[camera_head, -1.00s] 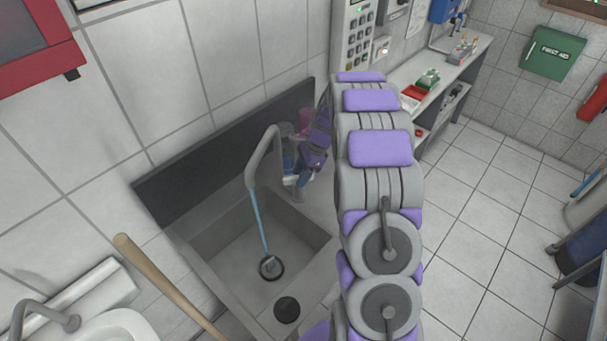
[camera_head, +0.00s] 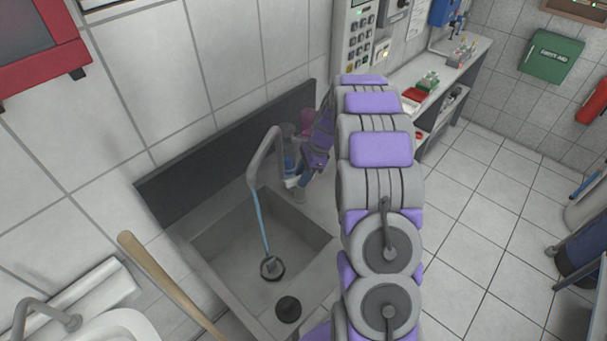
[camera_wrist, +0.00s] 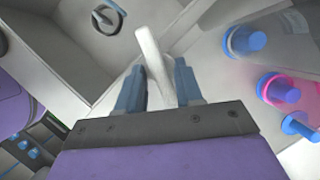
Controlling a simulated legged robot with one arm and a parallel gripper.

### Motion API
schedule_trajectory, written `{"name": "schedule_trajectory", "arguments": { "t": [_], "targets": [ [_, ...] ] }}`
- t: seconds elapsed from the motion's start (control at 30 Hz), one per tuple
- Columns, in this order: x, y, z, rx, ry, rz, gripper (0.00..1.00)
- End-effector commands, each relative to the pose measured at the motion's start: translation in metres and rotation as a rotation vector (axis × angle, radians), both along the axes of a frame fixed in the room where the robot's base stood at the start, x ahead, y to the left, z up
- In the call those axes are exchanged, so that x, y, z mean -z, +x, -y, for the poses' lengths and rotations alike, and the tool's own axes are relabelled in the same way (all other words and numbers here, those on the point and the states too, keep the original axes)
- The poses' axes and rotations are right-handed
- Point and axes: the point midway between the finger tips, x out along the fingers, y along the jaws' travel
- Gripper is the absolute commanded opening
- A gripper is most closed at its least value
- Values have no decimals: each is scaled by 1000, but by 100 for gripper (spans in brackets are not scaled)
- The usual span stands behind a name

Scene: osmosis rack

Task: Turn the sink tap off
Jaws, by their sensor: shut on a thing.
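The grey sink tap (camera_head: 263,150) arches over the sink basin (camera_head: 215,240) in the head view. A thin blue stream of water (camera_head: 262,222) runs from its spout down to the drain. My gripper (camera_head: 300,178) is at the right side of the tap's base, partly hidden by my arm. In the wrist view, the blue fingers of my gripper (camera_wrist: 158,84) stand on both sides of a pale tap lever (camera_wrist: 152,55) and are shut on it. The lever's lower end is hidden between the fingers.
Several blue and pink containers stand beside the tap, such as a blue one (camera_wrist: 246,40) and a pink one (camera_wrist: 282,90). A dark backsplash (camera_head: 215,150) stands behind the sink. A wooden handle (camera_head: 165,280) leans at the left. The tiled floor at right is mostly clear.

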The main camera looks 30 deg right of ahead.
Motion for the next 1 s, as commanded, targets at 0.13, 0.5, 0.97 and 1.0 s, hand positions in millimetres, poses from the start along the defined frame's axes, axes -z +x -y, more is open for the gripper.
{"name": "schedule_trajectory", "arguments": {
  "t": [0.13,0.5,0.97,1.0],
  "targets": [
    [1,1,-5,-3,7,-3,5],
    [-1,2,-6,-119,9,-5,5],
    [1,3,-8,-450,7,-6,6],
    [2,3,-8,-474,7,-6,6]
  ]
}}
